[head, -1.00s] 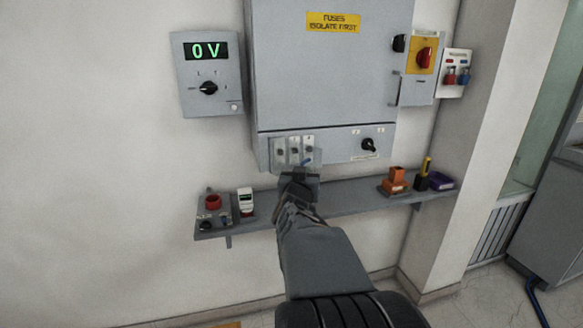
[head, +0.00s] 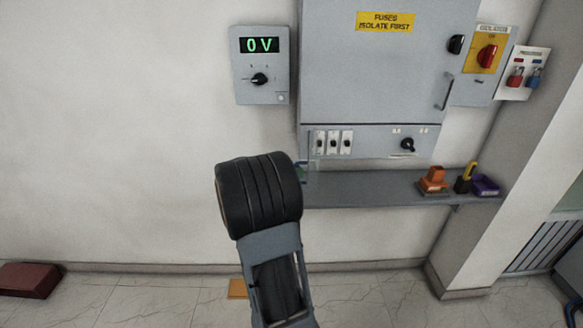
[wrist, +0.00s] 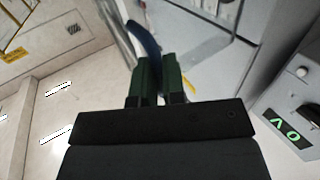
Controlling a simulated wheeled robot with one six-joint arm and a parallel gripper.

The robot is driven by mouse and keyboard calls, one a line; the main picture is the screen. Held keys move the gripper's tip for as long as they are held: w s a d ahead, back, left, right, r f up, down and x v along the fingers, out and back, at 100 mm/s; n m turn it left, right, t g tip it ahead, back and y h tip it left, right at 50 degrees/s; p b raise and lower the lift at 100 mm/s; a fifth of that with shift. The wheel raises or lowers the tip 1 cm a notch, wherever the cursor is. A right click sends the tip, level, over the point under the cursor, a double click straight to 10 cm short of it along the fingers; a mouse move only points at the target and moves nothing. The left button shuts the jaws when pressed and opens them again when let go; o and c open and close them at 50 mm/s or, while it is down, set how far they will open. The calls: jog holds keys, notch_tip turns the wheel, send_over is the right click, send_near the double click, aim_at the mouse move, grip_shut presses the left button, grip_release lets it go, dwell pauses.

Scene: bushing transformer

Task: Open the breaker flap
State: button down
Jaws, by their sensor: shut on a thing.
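The breaker flap (head: 312,150) is a clear cover at the lower left of the grey fuse cabinet. It appears swung out to the left, and the row of breakers (head: 333,143) shows uncovered. In the head view my arm hides most of my gripper. In the wrist view my gripper (wrist: 158,62) has green fingers close together, shut on the flap's blue handle (wrist: 143,38), which sticks out beyond the tips. The clear panel is hard to make out there.
A shelf (head: 380,190) runs below the cabinet (head: 375,75), with an orange block (head: 433,180) and a purple tray (head: 485,186) at its right. A voltage box (head: 262,90) reading 0 V hangs left. The cabinet handle (head: 444,92) juts out right.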

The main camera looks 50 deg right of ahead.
jog(key=shift+w+a+r+m+g+y+p, duration=0.15)
jog(key=shift+w+m+g+y+p, duration=0.2)
jog(key=shift+w+g, duration=0.25)
jog(key=shift+w+a+r+m+g+y+p, duration=0.1)
jog(key=shift+w+m+g+y, duration=0.15)
jog(key=shift+w+m+g, duration=0.35)
jog(key=shift+w, duration=0.1)
jog(key=c, duration=1.4)
grip_release()
jog(key=shift+d+f, duration=0.1)
jog(key=shift+d, duration=0.05)
jog(key=shift+o, duration=0.8)
jog(key=shift+f, duration=0.1)
